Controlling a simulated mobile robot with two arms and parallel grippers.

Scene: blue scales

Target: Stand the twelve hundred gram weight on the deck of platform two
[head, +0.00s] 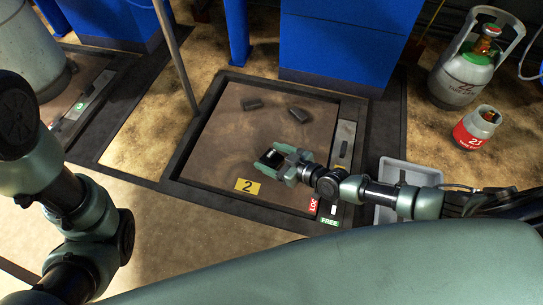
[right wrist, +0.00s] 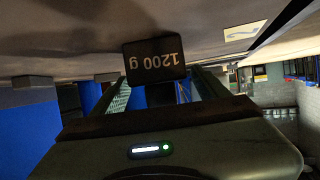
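The 1200 g weight is a small black block (right wrist: 155,62) whose white label reads upside down in the right wrist view. In the head view it shows as a dark block (head: 271,157) over the brown deck of platform two (head: 225,140), near a yellow "2" plate (head: 248,186). My right gripper (head: 281,162) reaches in from the right, its fingers on either side of the weight with no clear gap. The weight looks upright and at or close to the deck; its contact underneath is unclear. My left arm shows at the left, its gripper out of view.
Two dark blocks (head: 252,103) (head: 299,114) lie on the deck's far part. A grey bin (head: 408,172) stands right of the platform. Gas cylinders (head: 463,75) (head: 477,128) stand at the right. A thin post (head: 176,55) rises at the platform's left; blue columns (head: 340,40) stand behind.

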